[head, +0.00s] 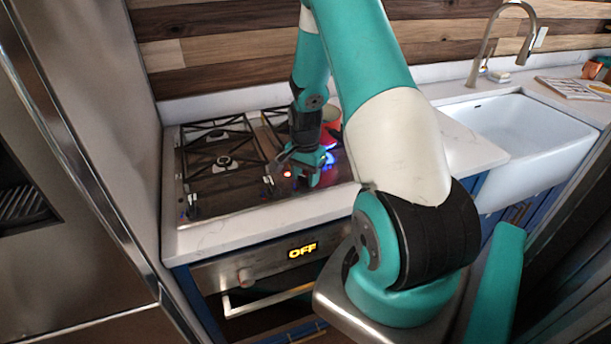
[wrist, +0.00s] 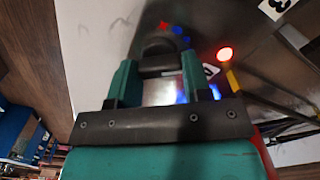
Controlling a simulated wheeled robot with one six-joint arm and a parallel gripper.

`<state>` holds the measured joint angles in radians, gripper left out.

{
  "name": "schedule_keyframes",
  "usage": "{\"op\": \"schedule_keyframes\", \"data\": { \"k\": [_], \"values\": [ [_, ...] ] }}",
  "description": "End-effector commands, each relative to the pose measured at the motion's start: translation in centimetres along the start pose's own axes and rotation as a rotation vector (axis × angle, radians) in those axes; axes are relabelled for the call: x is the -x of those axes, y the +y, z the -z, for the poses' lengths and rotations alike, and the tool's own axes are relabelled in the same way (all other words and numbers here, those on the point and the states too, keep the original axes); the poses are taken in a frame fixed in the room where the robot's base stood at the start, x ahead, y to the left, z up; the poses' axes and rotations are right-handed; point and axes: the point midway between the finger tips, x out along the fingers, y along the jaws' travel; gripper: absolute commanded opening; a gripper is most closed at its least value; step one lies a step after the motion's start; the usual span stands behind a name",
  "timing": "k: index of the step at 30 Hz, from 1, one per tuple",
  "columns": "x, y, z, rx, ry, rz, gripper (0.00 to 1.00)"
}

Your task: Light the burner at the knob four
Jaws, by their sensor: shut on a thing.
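The steel gas hob (head: 235,190) is set in the white counter. My gripper (head: 303,176) is low at its front right. In the wrist view my gripper (wrist: 158,68) is shut on a dark round knob (wrist: 160,43), with a teal finger on each side. A small label beside it is partly hidden, so I cannot read its number. A red light (wrist: 225,54) glows near the knob, and the light shows left of my gripper in the head view (head: 287,174). A blue flame-like glow (head: 329,158) shows just behind my gripper; its burner is mostly hidden.
Another knob (head: 268,184) stands left of my gripper. A label with 3 (wrist: 276,8) lies near the wrist view's top. A reddish pot (head: 331,118) stands behind my arm. Black grates (head: 213,140) cover the hob. The oven display (head: 302,250) reads OFF. The white sink (head: 525,130) is right.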

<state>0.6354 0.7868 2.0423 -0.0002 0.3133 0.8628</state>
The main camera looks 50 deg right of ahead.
Motion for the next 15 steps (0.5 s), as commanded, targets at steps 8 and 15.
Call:
{"op": "schedule_keyframes", "data": {
  "k": [8,15],
  "values": [
    [0.14,-0.08,0.12,-0.014,0.004,0.003,0.21],
    [0.15,-0.09,0.12,-0.013,0.004,0.003,0.52]
  ]
}}
